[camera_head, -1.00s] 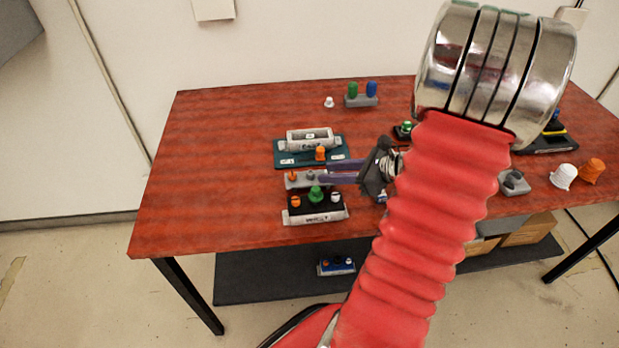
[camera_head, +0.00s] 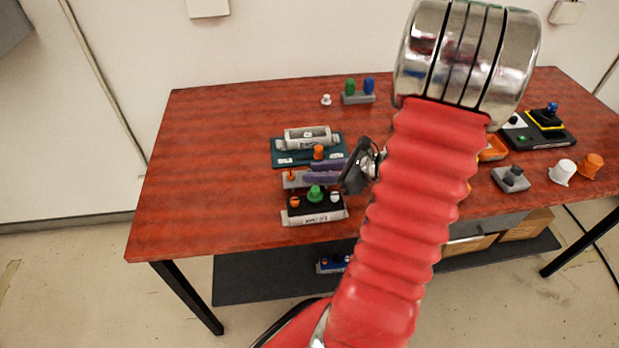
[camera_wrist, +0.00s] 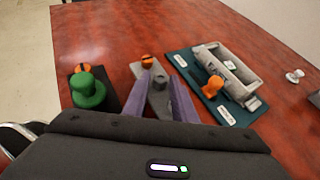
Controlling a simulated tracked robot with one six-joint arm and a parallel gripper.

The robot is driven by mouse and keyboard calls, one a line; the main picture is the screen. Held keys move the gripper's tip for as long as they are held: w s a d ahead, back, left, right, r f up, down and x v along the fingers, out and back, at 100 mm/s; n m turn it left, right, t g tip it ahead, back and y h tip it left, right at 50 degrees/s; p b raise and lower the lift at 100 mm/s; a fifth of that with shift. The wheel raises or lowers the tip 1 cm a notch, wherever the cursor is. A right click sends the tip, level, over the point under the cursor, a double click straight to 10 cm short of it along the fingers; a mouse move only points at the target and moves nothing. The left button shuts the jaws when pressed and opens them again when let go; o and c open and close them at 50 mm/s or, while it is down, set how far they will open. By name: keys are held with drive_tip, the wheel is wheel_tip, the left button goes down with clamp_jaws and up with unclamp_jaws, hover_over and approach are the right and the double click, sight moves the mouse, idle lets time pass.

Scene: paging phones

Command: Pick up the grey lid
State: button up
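A grey strip (camera_head: 289,182) carries an orange knob (camera_head: 292,175) at its left end, and shows between my fingers in the wrist view (camera_wrist: 155,105). A grey knob-shaped piece (camera_wrist: 160,83) stands on it and looks like the grey lid. My gripper (camera_head: 309,171) is open, with its two purple fingers (camera_wrist: 158,78) on either side of the grey piece. I cannot tell whether either finger touches it. In the head view the fingers hide the grey piece.
A black box with a green knob (camera_head: 315,192) stands close in front. A teal board (camera_head: 282,158) with a grey holder (camera_head: 308,138) and an orange knob (camera_head: 318,152) lies just behind. The table's left side (camera_head: 205,170) is clear.

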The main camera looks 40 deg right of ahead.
clamp_jaws()
drive_tip(key=shift+r, duration=0.15)
wheel_tip(320, 180, up, 10)
idle(0.8)
drive_tip(key=shift+w+d, duration=0.1)
idle(0.4)
